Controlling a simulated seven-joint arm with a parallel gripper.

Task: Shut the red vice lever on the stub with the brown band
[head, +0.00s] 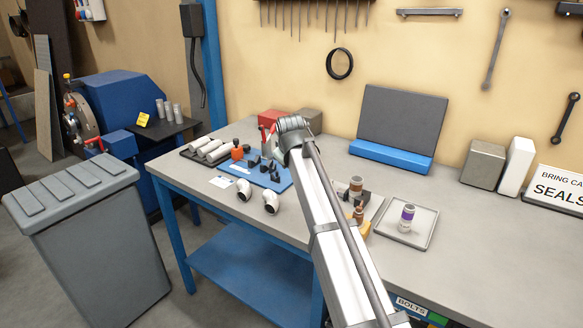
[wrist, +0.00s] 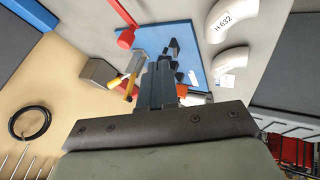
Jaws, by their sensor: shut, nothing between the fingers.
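A red lever (head: 263,135) stands up at the back of the blue board (head: 278,184) in the head view, just left of my wrist. In the wrist view a red bar (wrist: 123,12) and a red knob (wrist: 126,39) lie beyond my fingers, to the upper left. My gripper (wrist: 164,66) is shut and empty, over the blue board, apart from the red knob. In the head view its fingers are hidden behind my wrist. A stub with a brown band (head: 356,185) stands upright right of my arm by a dark fixture. I cannot tell whether a stub sits by the red lever.
A purple-banded stub (head: 407,217) stands on a grey tray (head: 420,235) at right. White elbow pipes (head: 244,190) lie in front of the blue board. Grey cylinders (head: 208,148) lie at its left. A red box (head: 272,117) stands behind. The bench's right side has free room.

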